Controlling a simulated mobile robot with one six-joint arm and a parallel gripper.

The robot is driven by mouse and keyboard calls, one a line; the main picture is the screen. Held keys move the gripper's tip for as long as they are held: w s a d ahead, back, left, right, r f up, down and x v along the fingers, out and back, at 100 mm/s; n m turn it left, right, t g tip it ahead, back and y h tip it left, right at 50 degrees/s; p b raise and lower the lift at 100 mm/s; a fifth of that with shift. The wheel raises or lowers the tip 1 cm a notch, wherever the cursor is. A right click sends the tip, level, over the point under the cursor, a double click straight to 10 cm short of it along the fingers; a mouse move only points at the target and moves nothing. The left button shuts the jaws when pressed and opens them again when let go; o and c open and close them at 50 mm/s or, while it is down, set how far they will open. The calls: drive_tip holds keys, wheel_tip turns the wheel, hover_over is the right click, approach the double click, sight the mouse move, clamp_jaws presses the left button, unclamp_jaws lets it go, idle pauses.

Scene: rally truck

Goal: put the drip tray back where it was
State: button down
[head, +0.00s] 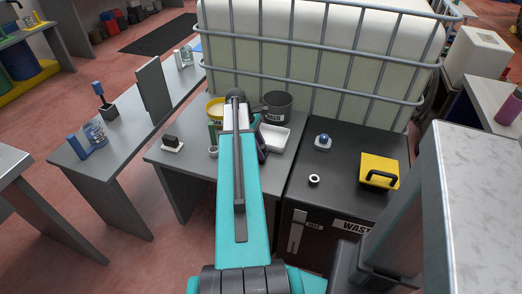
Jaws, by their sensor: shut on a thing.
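The drip tray (279,139), a shallow white rectangular tray, shows just right of my teal arm, over the right end of the grey table (190,152). My gripper (262,143) is a dark shape at the tray's left side, mostly hidden behind my arm. It is shut on the tray's left edge. I cannot tell whether the tray rests on the table or hangs just above it.
A dark grey mug-like container (278,104) stands behind the tray, and a yellow tub (215,108) left of it. A caged white tank (320,55) rises behind. The dark waste cabinet (335,180) at right carries a yellow handled box (379,171), a blue-topped item (323,142) and a small ring (314,181).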

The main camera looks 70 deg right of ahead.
drive_tip(key=shift+f, duration=0.1)
drive_tip(key=c, duration=1.4)
unclamp_jaws()
drive_tip(key=shift+c, duration=0.2)
drive_tip(key=v, duration=1.2)
